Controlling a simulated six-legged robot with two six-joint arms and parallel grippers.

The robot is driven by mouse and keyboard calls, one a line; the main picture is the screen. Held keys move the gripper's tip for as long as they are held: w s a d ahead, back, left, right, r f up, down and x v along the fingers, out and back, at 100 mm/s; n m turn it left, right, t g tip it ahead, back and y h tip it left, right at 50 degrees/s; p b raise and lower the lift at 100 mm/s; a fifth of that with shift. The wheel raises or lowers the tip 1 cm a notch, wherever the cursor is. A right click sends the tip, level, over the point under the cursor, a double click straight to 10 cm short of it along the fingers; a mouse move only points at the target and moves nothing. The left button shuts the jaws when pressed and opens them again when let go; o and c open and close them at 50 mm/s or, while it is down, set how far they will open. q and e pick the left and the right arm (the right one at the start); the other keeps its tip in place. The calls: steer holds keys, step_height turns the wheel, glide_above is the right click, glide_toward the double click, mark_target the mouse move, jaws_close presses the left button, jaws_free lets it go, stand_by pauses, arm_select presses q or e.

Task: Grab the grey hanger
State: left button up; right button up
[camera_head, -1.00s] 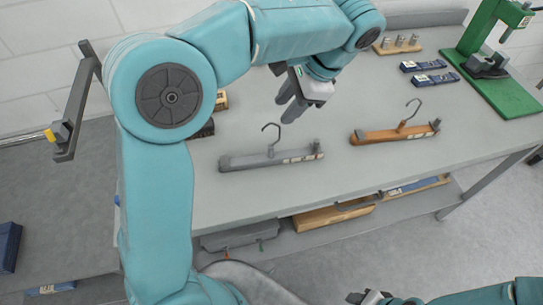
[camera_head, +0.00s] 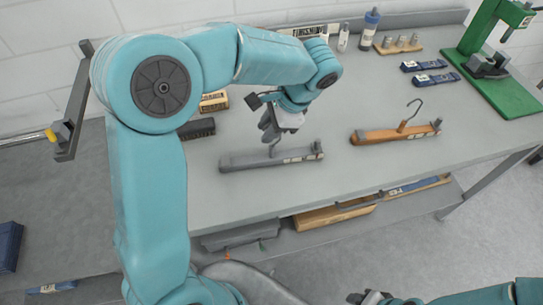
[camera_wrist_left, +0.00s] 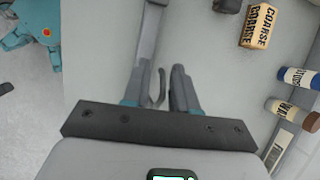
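The grey hanger (camera_head: 250,162) lies on the grey table in the head view. Its hook is mostly hidden there by my left gripper (camera_head: 269,134), which is low over the hanger's middle. In the left wrist view, the gripper's two fingers (camera_wrist_left: 159,88) are apart, with the curved hook (camera_wrist_left: 158,92) in the gap between them. The grey hanger bar (camera_wrist_left: 149,30) runs up the picture beyond the left finger. I cannot tell whether a finger touches the hook. My right gripper (camera_head: 370,297) shows only partly at the bottom edge; its fingers are unclear.
An orange-brown hanger (camera_head: 385,136) lies to the right. A dark brush-like block (camera_head: 197,129) and a COARSE block (camera_head: 214,102) lie left. Bottles (camera_head: 369,28) and a FINISHING box stand behind. A green press (camera_head: 500,85) stands at the right.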

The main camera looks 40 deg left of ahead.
arm_select(q)
jaws_close()
steer(key=shift+w, duration=0.1)
stand_by(1.1)
